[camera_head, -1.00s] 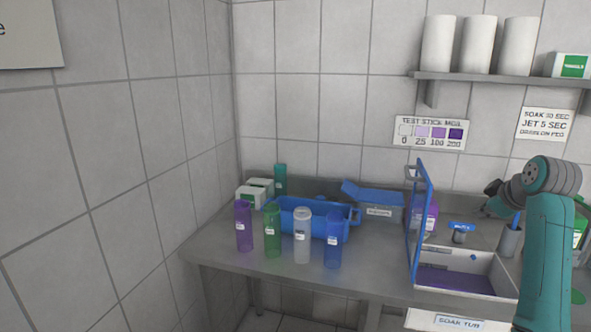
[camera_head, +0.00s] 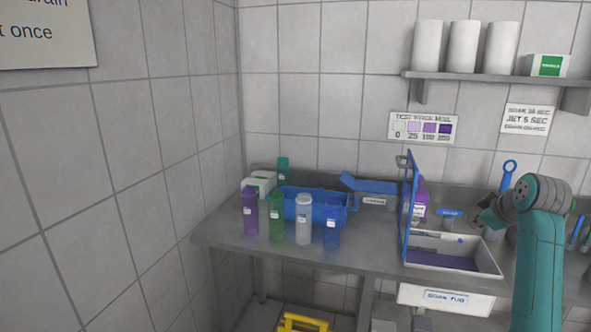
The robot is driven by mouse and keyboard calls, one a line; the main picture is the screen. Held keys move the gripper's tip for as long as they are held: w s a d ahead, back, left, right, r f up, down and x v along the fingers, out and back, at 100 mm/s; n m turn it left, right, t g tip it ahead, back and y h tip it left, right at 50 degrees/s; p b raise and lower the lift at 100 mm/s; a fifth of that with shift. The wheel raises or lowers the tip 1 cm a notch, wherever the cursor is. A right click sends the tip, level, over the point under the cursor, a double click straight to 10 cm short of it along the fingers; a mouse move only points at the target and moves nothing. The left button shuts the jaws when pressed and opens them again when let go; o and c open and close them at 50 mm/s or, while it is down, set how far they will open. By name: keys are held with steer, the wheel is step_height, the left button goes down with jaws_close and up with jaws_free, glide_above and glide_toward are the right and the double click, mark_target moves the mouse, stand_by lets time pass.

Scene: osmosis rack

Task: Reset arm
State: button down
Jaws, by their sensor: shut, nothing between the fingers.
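My teal arm stands at the right side of the head view, bent at its grey-banded joint. My gripper (camera_head: 488,219) is the small dark and teal end left of that joint. It is partly hidden by the arm, looks shut and holds nothing. It appears just right of the blue upright panel and above the soak tub, apart from the bottles.
A steel counter (camera_head: 220,240) holds purple (camera_head: 250,213), green (camera_head: 276,216), clear (camera_head: 303,220) and blue (camera_head: 332,226) bottles, and a blue bin (camera_head: 300,205). A soak tub (camera_head: 450,273) with purple liquid sits right. A shelf (camera_head: 480,77) hangs above. Something yellow (camera_head: 303,321) stands below.

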steer(key=s+a+f+m+t, duration=0.1)
steer(key=s+a+f, duration=0.3)
steer(key=f, duration=0.8)
steer(key=s+a+f+m, duration=0.25)
steer(key=a+f, duration=0.35)
steer(key=f, duration=0.7)
steer(key=s+a+f+m+t, duration=0.1)
steer(key=s+a+f, duration=0.3)
steer(key=s+f, duration=0.3)
steer(key=s+a+f, duration=0.4)
steer(key=s+f, duration=0.1)
steer(key=s, duration=0.4)
steer(key=s+a+f+m+t, duration=0.1)
steer(key=s+a, duration=0.3)
steer(key=s, duration=0.7)
steer(key=s+a+f+m+t, duration=0.1)
steer(key=s+a, duration=0.2)
steer(key=s, duration=0.8)
steer(key=s+a+r, duration=0.1)
steer(key=s+r, duration=0.5)
steer(key=s, duration=0.3)
steer(key=s+a+r+m+t, duration=0.1)
steer(key=s+a+r, duration=0.1)
steer(key=s+r, duration=0.5)
steer(key=shift+s+r+y, duration=0.2)
steer(key=shift+s+y, duration=0.2)
steer(key=shift+s, duration=0.85)
steer(key=shift+a, duration=0.1)
